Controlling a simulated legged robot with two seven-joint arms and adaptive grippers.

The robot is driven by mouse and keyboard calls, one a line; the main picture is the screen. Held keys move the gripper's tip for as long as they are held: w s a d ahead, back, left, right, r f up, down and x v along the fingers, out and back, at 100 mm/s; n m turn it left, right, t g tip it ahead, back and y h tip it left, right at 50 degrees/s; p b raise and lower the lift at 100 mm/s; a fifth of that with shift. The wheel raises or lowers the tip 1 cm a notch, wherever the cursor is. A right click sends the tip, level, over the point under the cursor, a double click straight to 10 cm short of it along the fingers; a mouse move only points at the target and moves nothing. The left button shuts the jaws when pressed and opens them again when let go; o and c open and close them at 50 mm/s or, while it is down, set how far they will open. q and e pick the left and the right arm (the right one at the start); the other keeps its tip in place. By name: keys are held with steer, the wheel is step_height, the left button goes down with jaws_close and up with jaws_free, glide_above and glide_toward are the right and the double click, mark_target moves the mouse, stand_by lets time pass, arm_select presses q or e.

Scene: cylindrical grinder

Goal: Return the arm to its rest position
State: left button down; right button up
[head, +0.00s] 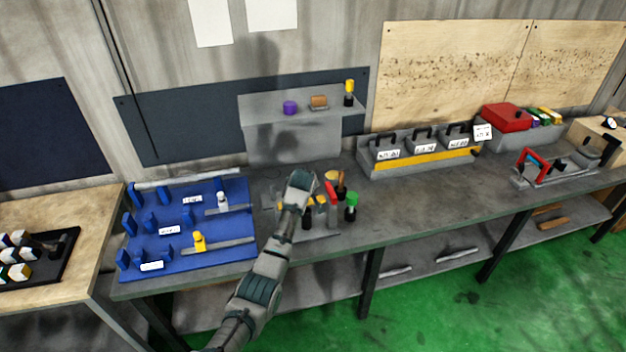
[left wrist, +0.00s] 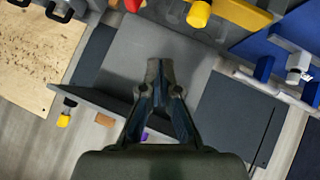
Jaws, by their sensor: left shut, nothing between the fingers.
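My left arm (head: 262,275) reaches up from the bottom of the head view over the workbench (head: 400,205). Its wrist is above the bench, beside a group of colored-handled tools; the fingers are hard to make out there. In the left wrist view my left gripper (left wrist: 160,68) is shut with nothing between its fingertips. Behind it is the plain grey surface of a shelf (left wrist: 185,50). My right gripper is not in view.
Tools with red and green (head: 351,200) handles stand close right of my wrist. A blue fixture board (head: 225,247) lies left. A raised grey shelf (head: 270,107) behind holds a purple piece (head: 290,107). Grey bins (head: 425,165) and a red box (head: 505,115) stand right.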

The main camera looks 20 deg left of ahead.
arm_select(q)
steer(key=s+d+f+m+g+h, duration=0.1)
steer(key=s+d+f+m+g, duration=0.15)
steer(key=s+f, duration=1)
steer(key=s+d+f+m+g, duration=0.1)
steer(key=s+f+m, duration=0.2)
steer(key=s+f, duration=0.95)
steer(key=s+d+r+m+g+h, duration=0.1)
steer(key=s+d+m, duration=0.2)
steer(key=s, duration=1.3)
steer(key=s+d+m+g+h, duration=0.1)
steer(key=s+d+m+g, duration=0.1)
steer(key=s, duration=1.3)
step_height(320, 180, down, 27)
steer(key=s+b, duration=0.1)
steer(key=s, duration=0.1)
steer(key=s+a+f+g, duration=0.1)
steer(key=s+a+f, duration=0.1)
steer(key=s+f, duration=0.6)
steer(key=s+a+f+g+b, duration=0.1)
steer(key=s+f, duration=0.8)
steer(key=shift+s+a+y, duration=0.3)
steer(key=shift+s+a, duration=0.05)
steer(key=shift+s, duration=0.05)
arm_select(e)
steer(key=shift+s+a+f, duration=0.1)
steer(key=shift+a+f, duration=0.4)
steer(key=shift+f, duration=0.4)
